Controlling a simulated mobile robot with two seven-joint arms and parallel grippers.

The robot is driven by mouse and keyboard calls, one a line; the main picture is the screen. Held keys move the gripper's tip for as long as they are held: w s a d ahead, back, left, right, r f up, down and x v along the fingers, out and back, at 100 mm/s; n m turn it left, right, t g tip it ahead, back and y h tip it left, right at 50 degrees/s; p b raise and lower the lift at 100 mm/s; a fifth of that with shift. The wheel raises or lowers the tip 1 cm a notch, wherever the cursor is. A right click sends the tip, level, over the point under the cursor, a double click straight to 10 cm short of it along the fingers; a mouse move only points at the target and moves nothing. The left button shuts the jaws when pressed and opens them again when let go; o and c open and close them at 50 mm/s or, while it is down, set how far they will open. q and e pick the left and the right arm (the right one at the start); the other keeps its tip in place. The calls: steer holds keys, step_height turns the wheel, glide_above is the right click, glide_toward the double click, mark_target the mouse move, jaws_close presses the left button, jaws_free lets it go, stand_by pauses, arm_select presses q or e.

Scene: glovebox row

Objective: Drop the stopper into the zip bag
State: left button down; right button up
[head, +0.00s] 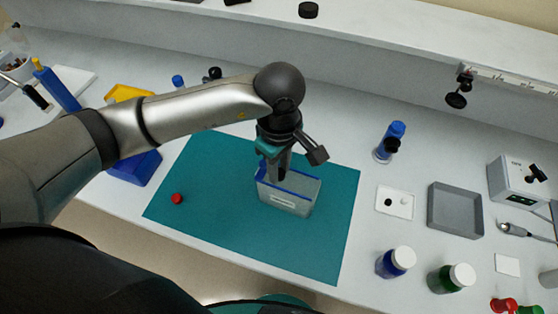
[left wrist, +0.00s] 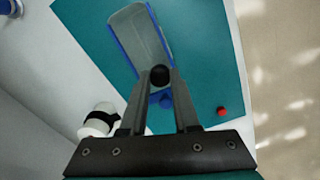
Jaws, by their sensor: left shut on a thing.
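The zip bag (head: 291,196) is a pale, see-through bag with a blue rim, standing on the teal mat (head: 215,225). It also shows in the left wrist view (left wrist: 139,32), running up from behind the fingertips. My left gripper (head: 279,174) points down at the left part of the bag's rim. In the left wrist view its fingers (left wrist: 160,78) are shut on a small black stopper (left wrist: 159,74). The head view hides the stopper, and I cannot tell whether the fingertips are above or inside the bag's mouth. My right gripper is out of view.
A small red piece (head: 177,198) lies on the mat to the left. Right of the mat are a white tray (head: 395,203), a grey tray (head: 455,210) and a blue bottle (head: 396,262). A blue bin (head: 134,167) stands at the left. The mat's front is clear.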

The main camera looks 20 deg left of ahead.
arm_select(q)
steer(key=shift+f, duration=0.65)
steer(key=c, duration=0.6)
jaws_free()
steer(key=shift+r, duration=0.15)
step_height(320, 180, up, 15)
steer(key=shift+r, duration=0.1)
